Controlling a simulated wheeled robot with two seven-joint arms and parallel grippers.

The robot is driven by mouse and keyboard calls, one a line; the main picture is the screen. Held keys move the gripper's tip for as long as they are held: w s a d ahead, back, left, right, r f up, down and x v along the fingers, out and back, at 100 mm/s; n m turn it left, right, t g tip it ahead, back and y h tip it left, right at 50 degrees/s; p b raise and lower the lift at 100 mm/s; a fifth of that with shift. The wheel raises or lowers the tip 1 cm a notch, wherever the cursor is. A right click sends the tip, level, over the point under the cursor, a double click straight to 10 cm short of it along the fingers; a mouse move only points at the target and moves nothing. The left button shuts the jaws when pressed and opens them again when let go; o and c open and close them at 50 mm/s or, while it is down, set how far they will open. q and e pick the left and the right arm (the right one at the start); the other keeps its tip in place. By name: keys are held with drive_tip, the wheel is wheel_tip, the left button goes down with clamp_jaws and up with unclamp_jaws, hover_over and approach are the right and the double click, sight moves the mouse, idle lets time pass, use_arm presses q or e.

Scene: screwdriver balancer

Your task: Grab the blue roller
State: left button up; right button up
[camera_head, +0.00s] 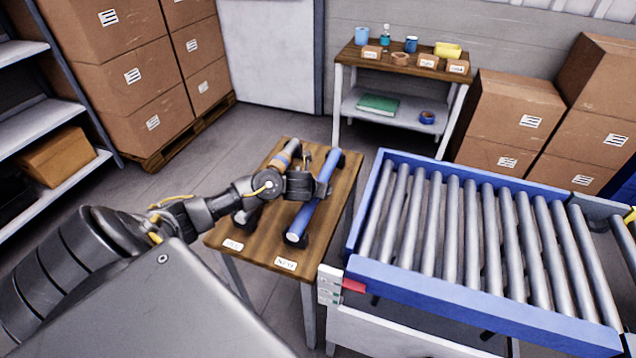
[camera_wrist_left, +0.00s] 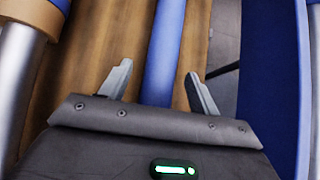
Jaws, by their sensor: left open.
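The blue roller (camera_head: 314,200) lies lengthwise on black supports on the right side of a small wooden table (camera_head: 260,247). My left gripper (camera_head: 325,190) is above the middle of the roller. In the left wrist view, the two fingers of my left gripper (camera_wrist_left: 160,85) are open, one on each side of the blue roller (camera_wrist_left: 164,50). A second roller, grey with a tan and blue end (camera_head: 286,153), lies to the left, partly hidden by my left arm. My right gripper does not show.
A conveyor with grey rollers and a blue frame (camera_head: 470,302) stands close to the right of the table. A workbench (camera_head: 345,57) with cups and small boxes stands behind. Cardboard boxes (camera_head: 120,75) are stacked at the back left. Open floor lies between.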

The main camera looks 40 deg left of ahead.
use_arm(q)
drive_tip(key=shift+w+a+f, duration=0.15)
drive_tip(key=shift+w+f, duration=0.15)
drive_tip(key=shift+w, duration=0.05)
clamp_jaws()
drive_tip(key=shift+r, duration=0.1)
